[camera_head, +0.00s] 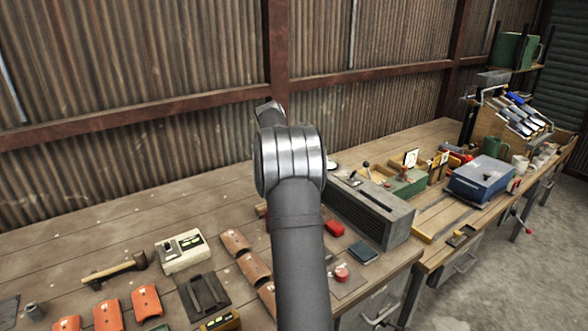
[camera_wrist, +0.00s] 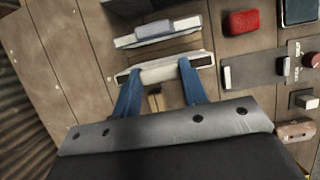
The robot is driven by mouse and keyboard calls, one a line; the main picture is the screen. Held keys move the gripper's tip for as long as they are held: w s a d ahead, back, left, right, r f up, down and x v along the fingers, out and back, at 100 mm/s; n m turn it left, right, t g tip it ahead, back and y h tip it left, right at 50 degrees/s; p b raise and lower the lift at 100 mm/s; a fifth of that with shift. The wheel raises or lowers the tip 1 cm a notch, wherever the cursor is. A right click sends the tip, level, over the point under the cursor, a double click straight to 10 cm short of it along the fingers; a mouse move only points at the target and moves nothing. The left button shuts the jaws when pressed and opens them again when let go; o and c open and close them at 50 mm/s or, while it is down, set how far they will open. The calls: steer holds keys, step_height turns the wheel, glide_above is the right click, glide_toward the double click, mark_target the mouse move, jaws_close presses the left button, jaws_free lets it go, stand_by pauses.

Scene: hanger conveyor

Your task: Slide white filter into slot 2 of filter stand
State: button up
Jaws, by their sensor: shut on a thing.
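In the wrist view my gripper (camera_wrist: 160,75) has its two blue fingers shut on a white, bar-like piece, which looks like the white filter (camera_wrist: 160,69). The piece lies crosswise between the fingertips and has dark patches near its ends. Just beyond it is a pale grey-blue, layered piece (camera_wrist: 165,28) with a white edge, which may be part of the filter stand. I cannot make out the slots or whether the held piece touches it. In the head view my arm hides the gripper, the filter and the stand.
A large grey box (camera_head: 370,210) stands right of my arm. A hammer (camera_head: 115,268) lies left; the bench's back left is clear.

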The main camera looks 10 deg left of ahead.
steer(key=shift+f, duration=1.45)
steer(key=o, duration=0.7)
steer(key=shift+o, duration=0.3)
steer(key=o, duration=0.5)
steer(key=shift+r, duration=3)
steer(key=shift+f, duration=0.1)
steer(key=shift+f, duration=2.95)
